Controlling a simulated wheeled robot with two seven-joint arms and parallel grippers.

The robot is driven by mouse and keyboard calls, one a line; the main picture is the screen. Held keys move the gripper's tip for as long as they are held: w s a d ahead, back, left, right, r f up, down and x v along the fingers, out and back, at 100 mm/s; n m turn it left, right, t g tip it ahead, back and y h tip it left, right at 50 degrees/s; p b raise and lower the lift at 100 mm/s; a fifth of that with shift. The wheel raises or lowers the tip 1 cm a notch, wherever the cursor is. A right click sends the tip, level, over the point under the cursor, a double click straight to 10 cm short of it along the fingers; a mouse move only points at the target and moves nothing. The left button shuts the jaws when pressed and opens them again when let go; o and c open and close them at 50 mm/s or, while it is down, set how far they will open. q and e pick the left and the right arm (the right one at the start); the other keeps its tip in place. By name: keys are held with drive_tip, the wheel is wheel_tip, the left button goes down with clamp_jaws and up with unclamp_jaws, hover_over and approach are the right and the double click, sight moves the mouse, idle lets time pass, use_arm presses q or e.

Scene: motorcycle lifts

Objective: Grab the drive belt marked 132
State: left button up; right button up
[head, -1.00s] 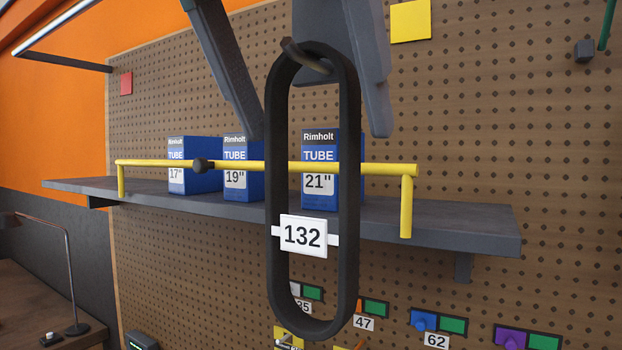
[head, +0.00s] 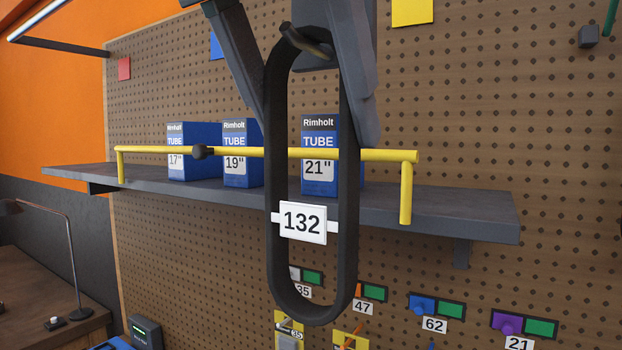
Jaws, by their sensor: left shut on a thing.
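The drive belt marked 132 (head: 277,185) is a long black loop hanging upright from a dark peg (head: 306,40) in the middle of the head view. Its white label (head: 303,222) reads 132. My left gripper (head: 315,126) comes down from the top, with one finger on each side of the belt's upper part. Its fingers are shut on the belt, which still loops over the peg. My right gripper is not in view.
A yellow rail (head: 380,155) runs along the front of a grey shelf (head: 440,208), behind the belt. Several blue tube boxes (head: 240,153) stand on the shelf. Pegboard (head: 500,110) backs everything. A desk lamp (head: 72,260) is at lower left.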

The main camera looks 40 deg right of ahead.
sight(298, 35)
use_arm(q)
drive_tip(key=shift+r, duration=0.1)
